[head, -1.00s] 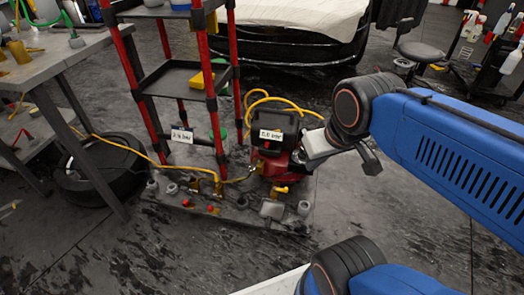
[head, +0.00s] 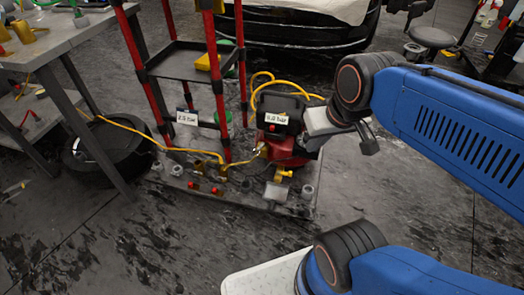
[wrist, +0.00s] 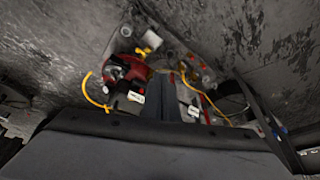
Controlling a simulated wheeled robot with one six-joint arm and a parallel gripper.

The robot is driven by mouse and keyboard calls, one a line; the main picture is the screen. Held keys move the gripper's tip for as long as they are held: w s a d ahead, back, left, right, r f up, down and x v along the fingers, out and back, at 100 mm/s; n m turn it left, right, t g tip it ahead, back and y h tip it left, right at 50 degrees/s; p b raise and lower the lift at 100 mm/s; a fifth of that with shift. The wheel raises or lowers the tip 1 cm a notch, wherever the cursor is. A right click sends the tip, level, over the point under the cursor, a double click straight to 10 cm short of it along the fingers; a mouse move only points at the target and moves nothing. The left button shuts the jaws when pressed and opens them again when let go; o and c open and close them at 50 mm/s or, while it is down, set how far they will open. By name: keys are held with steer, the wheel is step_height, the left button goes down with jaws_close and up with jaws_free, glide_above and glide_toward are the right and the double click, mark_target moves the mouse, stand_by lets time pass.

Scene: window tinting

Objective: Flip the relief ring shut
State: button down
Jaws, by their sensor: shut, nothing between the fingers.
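A red compressor (head: 287,153) with a black top and a white pressure label (head: 276,119) stands on a low grey board in the head view; it also shows in the wrist view (wrist: 132,72). A yellow fitting (head: 283,174) sits at its front, also seen in the wrist view (wrist: 148,50). I cannot make out the relief ring itself; it is too small or hidden. My gripper, at the arm's end beside the compressor's right in the head view, is partly hidden there. In the wrist view its fingers (wrist: 182,74) are shut and empty, and touch nothing that I can tell.
A tyre (head: 110,160) and workbench (head: 85,45) stand left. Front floor is open.

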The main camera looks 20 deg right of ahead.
mark_target(259, 149)
steer(key=w+a+f+m+y, duration=0.1)
steer(key=w+f+m+y, duration=0.1)
steer(key=w+f+m, duration=0.6)
steer(key=w+a+f+m+y, duration=0.15)
steer(key=w+m, duration=0.25)
steer(key=w, duration=0.8)
steer(key=w+d+f+m, duration=0.2)
steer(key=w+f+m, duration=0.1)
steer(key=f+m, duration=0.2)
steer(key=w+d+f+m, duration=0.3)
steer(key=w+f+m, duration=0.1)
steer(key=f, duration=0.5)
steer(key=w+d+f+m+g+h, duration=0.1)
steer(key=w+d+f+m, duration=0.1)
steer(key=w+f+m, duration=0.2)
step_height(259, 149, down, 4)
steer(key=shift+w+d+f+m, duration=0.1)
steer(key=shift+w+d+m, duration=0.2)
steer(key=shift+m, duration=0.7)
steer(key=shift+s, duration=0.1)
steer(key=w+a+f, duration=0.5)
steer(key=f, duration=0.4)
steer(key=shift+w+f, duration=0.15)
steer(key=shift+w, duration=0.25)
